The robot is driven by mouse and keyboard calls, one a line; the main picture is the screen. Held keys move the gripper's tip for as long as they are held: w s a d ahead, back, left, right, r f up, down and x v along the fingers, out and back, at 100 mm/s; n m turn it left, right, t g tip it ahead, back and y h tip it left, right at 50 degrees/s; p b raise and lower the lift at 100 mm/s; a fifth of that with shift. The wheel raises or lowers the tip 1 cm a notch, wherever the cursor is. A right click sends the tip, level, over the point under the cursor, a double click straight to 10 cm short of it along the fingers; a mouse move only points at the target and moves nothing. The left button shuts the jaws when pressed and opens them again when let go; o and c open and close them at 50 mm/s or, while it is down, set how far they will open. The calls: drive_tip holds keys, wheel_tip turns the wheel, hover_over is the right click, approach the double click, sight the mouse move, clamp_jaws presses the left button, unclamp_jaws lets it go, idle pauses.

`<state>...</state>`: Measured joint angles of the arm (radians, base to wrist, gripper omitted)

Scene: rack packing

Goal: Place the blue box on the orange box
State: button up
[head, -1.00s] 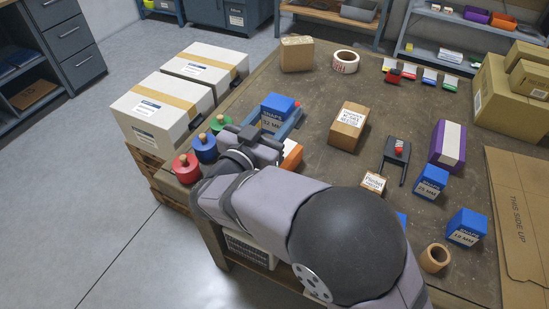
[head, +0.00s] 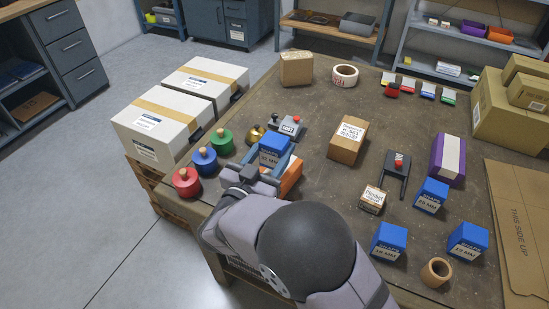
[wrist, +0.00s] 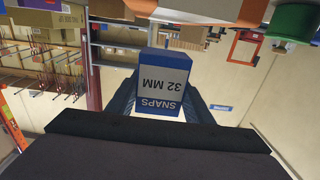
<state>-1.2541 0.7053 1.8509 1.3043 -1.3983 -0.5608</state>
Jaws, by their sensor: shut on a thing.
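The blue box (head: 275,145), labelled SNAPS 32 MM, is held between the fingers of my gripper (head: 272,158). The wrist view shows its labelled face (wrist: 158,92) upside down, with a dark finger on each side. The orange box (head: 292,179) stands on the table, partly hidden behind my gripper and the blue box. The blue box appears just above and left of it in the head view. I cannot tell whether the two boxes touch.
Red (head: 186,181), blue (head: 205,160) and green (head: 221,141) knobbed cylinders stand at the left edge. A brass weight (head: 254,135) and grey device (head: 290,126) are behind the held box. A cardboard box (head: 348,140) and several blue boxes (head: 389,241) stand right.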

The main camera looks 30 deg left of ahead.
sight(270, 166)
drive_tip(key=shift+f, duration=1.7)
drive_tip(key=shift+f, duration=0.1)
drive_tip(key=o, duration=1.1)
drive_tip(key=shift+f, duration=0.1)
drive_tip(key=shift+s, duration=0.1)
drive_tip(key=s+b, duration=0.1)
drive_tip(key=s, duration=1)
drive_tip(key=shift+s, duration=0.4)
drive_tip(key=shift+r, duration=0.2)
